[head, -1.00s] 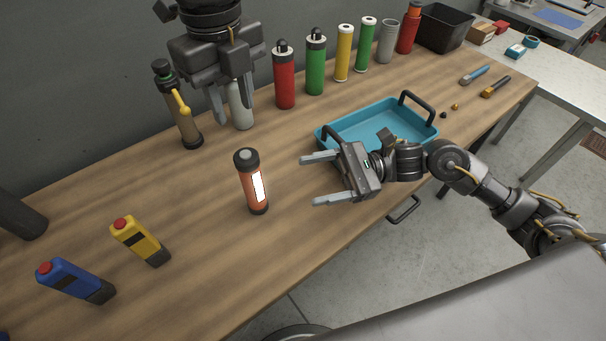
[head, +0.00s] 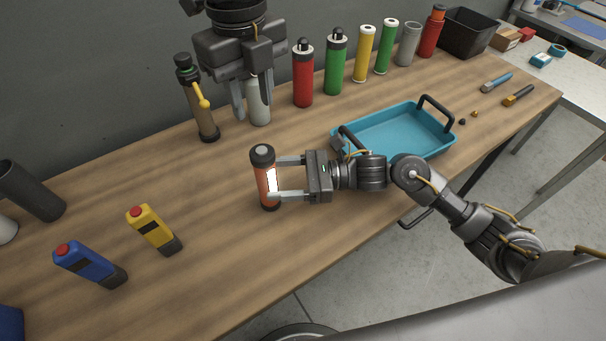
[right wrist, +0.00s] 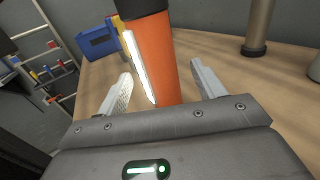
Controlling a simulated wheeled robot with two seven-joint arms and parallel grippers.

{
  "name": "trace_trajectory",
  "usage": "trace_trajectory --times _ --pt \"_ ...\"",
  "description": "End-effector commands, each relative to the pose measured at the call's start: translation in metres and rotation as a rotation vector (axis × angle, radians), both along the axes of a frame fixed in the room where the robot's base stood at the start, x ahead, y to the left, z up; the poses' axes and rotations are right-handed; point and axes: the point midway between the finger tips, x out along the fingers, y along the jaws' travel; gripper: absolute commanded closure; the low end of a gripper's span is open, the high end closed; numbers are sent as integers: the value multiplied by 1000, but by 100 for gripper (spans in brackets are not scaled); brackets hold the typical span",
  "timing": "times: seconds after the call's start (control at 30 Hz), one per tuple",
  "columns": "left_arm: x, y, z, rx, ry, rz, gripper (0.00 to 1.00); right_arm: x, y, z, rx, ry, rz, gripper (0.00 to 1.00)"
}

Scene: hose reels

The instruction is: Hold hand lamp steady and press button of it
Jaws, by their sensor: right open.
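The orange hand lamp (head: 261,184) with a black cap, grey button top and white light panel stands upright on the bench. My right gripper (head: 273,179) is open, its fingertips on either side of the lamp's body. In the right wrist view the lamp (right wrist: 172,65) stands between the two fingers (right wrist: 162,80), with gaps visible beside it; its top is out of that view. My left gripper (head: 259,113) is open, pointing down, above and behind the lamp, apart from it.
A pale cylinder (head: 259,104) stands behind my left gripper's fingers. A brown lamp with a yellow lever (head: 202,112) is left of it. Yellow (head: 152,232) and blue (head: 90,266) boxes with red buttons lie front left. A blue tray (head: 400,128) lies right. Several bottles line the wall.

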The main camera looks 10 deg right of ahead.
Motion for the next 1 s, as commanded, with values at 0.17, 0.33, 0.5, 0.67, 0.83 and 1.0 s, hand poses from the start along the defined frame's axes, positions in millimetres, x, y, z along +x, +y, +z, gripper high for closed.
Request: trace_trajectory --times 0.17,0.33,0.5,0.67,0.83,1.0 --pt "0 0 0 0 0 0 64 2 22 1 2 -1 1 32" --pt "0 0 0 0 0 0 64 3 31 0 0 -2 0 32" --pt "0 0 0 0 0 0 64 3 32 0 0 -2 1 32" --pt "0 0 0 0 0 0 64 3 32 0 0 -1 0 38" --pt "0 0 0 0 0 0 64 3 32 0 0 -1 0 61" --pt "0 0 0 0 0 0 64 3 32 0 0 -1 0 83"
